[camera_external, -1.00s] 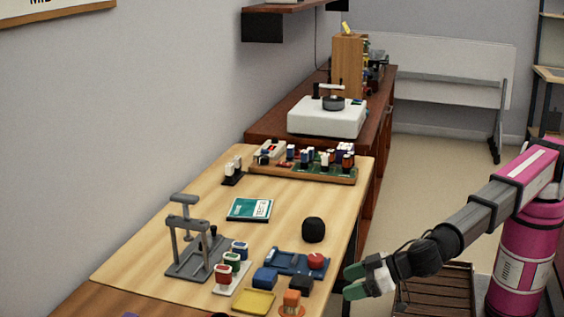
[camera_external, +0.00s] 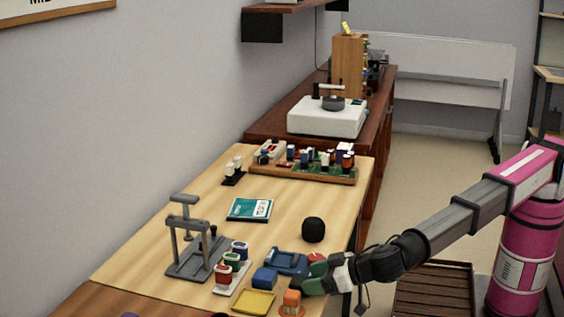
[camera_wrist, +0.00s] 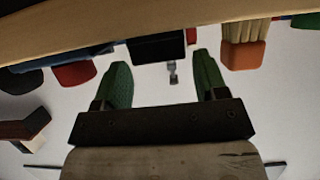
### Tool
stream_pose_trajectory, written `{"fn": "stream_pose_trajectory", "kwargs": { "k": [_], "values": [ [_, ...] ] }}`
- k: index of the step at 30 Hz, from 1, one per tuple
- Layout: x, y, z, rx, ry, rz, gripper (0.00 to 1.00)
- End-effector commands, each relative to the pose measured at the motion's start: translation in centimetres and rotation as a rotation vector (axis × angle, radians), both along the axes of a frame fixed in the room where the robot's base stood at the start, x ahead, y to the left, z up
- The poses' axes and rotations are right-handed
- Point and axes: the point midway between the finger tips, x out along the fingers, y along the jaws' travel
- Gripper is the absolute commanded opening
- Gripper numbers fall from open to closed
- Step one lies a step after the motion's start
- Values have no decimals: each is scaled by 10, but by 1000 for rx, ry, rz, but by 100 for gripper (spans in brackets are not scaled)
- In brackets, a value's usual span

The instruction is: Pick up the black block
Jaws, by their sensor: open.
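The black block (camera_wrist: 156,46) shows in the wrist view as a dark box at the top centre, ahead of and between the two green fingers. My gripper (camera_wrist: 162,65) is open, with nothing held; a gap shows between its fingertips and the block. In the external view my gripper (camera_external: 309,278) reaches in from the right at the table's right edge. There its fingers cover most or all of the black block, so contact cannot be told.
A black ball (camera_external: 313,230) sits farther back. A grey stand (camera_external: 193,267) is at left. Bare tabletop (camera_external: 200,212) lies beyond.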

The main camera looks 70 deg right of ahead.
Motion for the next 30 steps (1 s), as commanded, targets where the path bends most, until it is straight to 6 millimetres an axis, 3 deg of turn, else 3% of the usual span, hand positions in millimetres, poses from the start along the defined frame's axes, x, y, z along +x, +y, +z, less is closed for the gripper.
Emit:
{"fn": "stream_pose_trajectory", "kwargs": {
  "k": [5, 12, 13, 16, 17, 30],
  "values": [
    [24, 1, -10, -1, 1, -2, 66],
    [26, 0, -11, -1, 0, 0, 66],
    [26, 0, -11, 0, 0, 0, 63],
    [26, 0, -11, 0, 0, 0, 30],
    [26, 0, -11, 0, 0, 0, 27],
    [25, 0, -3, 1, 0, 0, 27]
  ]
}}
